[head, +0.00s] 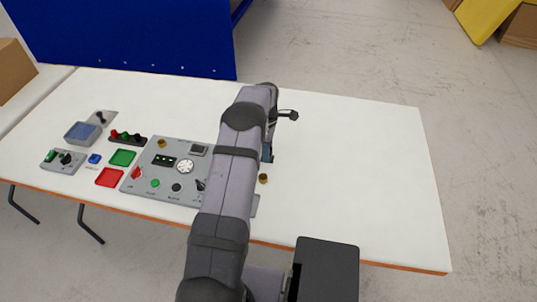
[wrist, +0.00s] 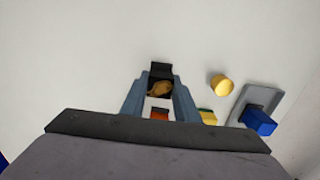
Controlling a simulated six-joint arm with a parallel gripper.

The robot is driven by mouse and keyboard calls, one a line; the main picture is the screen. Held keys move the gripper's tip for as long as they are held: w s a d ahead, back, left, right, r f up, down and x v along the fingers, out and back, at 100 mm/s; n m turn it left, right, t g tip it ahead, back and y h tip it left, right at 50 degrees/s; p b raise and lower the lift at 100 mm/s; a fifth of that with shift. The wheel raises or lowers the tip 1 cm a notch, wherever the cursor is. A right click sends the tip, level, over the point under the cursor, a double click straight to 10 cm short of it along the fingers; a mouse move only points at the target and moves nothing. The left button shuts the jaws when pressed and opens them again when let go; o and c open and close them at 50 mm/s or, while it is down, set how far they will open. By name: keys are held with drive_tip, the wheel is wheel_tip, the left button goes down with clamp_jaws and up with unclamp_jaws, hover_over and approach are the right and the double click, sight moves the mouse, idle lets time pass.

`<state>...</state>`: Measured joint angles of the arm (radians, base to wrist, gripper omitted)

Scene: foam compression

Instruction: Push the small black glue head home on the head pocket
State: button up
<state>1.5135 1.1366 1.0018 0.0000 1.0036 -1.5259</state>
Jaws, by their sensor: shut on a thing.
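In the wrist view my gripper (wrist: 160,84) points down at the white table, its two blue-grey fingers close together. A small black piece (wrist: 161,70), which looks like the glue head, sits at the fingertips, and the jaws are shut on it. A brownish-gold part (wrist: 160,89) shows between the fingers, just nearer than the black piece. In the head view my arm covers most of the gripper; only a bluish finger part (head: 268,153) shows to its right. I cannot make out the head pocket, nor whether the black piece touches anything.
A yellow-gold cylinder (wrist: 221,85) and a grey plate (wrist: 268,97) with a blue block (wrist: 258,120) lie right of the gripper in the wrist view. In the head view a grey control panel (head: 160,180) lies left of my arm. The table's right side (head: 360,170) is clear.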

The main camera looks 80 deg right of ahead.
drive_tip(key=shift+r, duration=0.2)
drive_tip(key=shift+r+p, duration=1.15)
drive_tip(key=shift+r, duration=0.65)
drive_tip(key=shift+w, duration=0.1)
